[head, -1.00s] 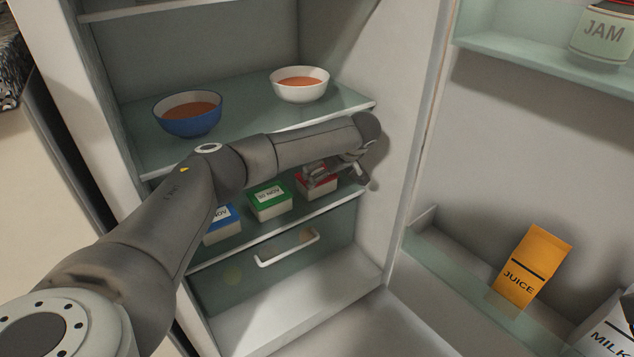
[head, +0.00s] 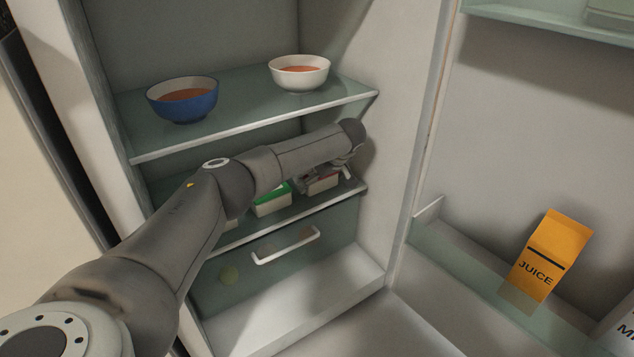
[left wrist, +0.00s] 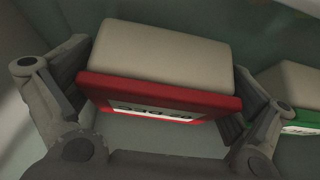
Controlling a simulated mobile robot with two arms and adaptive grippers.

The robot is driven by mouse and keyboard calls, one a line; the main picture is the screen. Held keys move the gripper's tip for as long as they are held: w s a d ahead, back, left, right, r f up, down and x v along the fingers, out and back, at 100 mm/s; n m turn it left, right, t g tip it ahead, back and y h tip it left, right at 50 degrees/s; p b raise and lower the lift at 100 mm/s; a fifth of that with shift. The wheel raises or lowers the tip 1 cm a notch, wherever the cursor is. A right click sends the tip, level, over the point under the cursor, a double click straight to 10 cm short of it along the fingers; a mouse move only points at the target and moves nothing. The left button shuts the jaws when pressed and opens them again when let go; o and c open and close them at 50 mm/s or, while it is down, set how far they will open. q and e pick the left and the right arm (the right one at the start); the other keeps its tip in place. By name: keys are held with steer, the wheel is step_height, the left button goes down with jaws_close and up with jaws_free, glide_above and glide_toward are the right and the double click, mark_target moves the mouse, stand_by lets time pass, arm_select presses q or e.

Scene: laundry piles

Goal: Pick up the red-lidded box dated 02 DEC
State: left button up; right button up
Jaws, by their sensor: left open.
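The red-lidded box (head: 322,186) stands at the right end of the middle shelf, partly covered by my left gripper in the head view. In the left wrist view the box (left wrist: 165,90) shows upside down, with a pale body, a red lid and a white label that seems to read 02 DEC. My left gripper (head: 335,176) is open, with one finger on each side of the box in the wrist view (left wrist: 158,95). I cannot tell whether the fingers touch it. My right gripper is not in view.
A green-lidded box (head: 271,203) stands just left of the red one; it also shows in the wrist view (left wrist: 295,95). The glass shelf above holds a blue bowl (head: 183,105) and a white bowl (head: 300,77). A drawer handle (head: 286,247) is below. The fridge wall is close on the right.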

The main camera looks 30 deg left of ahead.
arm_select(q)
steer(key=c, duration=0.8)
steer(key=shift+c, duration=0.7)
steer(key=shift+r, duration=0.2)
